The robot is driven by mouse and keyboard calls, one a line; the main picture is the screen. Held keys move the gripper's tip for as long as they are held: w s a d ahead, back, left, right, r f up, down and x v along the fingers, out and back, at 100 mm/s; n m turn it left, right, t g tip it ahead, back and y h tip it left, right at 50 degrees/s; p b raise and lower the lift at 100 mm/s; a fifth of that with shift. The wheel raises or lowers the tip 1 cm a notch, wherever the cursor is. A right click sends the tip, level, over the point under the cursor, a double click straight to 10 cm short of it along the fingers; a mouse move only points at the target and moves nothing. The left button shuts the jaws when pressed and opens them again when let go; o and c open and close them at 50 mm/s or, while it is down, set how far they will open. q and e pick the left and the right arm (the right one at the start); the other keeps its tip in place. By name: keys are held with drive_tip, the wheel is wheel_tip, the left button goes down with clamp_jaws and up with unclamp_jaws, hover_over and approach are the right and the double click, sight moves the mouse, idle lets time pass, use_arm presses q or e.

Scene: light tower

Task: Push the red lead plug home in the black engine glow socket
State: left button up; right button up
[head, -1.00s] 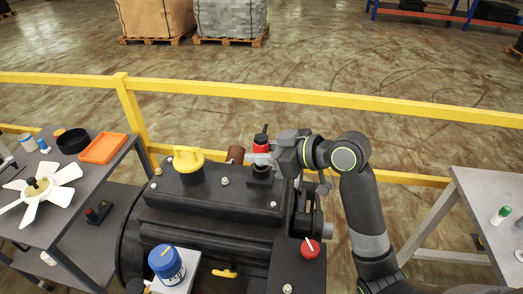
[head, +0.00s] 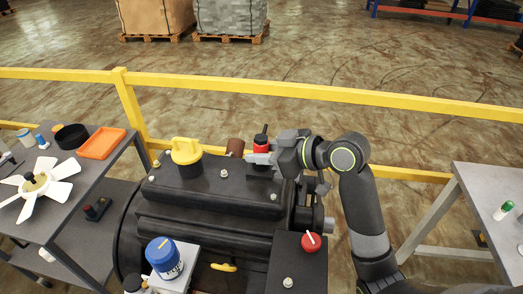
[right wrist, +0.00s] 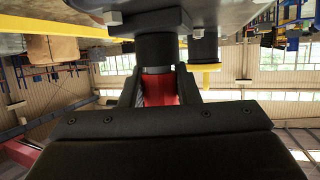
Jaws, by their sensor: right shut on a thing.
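The red lead plug (head: 261,141), with a black stem on top, stands upright over the engine's right back corner in the head view. My right gripper (head: 259,158) comes in from the right and is shut on it. In the right wrist view, which is upside down, the red plug (right wrist: 160,90) sits between the two fingers. It is in line with the black glow socket (right wrist: 157,48). A thin grey band lies between red and black; I cannot tell whether the plug is fully seated. In the head view the gripper mostly hides the socket. My left gripper is not in view.
A side table (head: 75,205) with a white fan stands left, another table (head: 490,190) right. A yellow rail (head: 300,95) runs behind.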

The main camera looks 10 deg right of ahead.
drive_tip(key=shift+f, duration=0.2)
drive_tip(key=o, duration=1)
drive_tip(key=shift+o, duration=0.2)
drive_tip(key=b+v, duration=0.2)
drive_tip(key=v, duration=1.5)
drive_tip(key=shift+d+r, duration=0.15)
drive_tip(key=shift+d, duration=0.05)
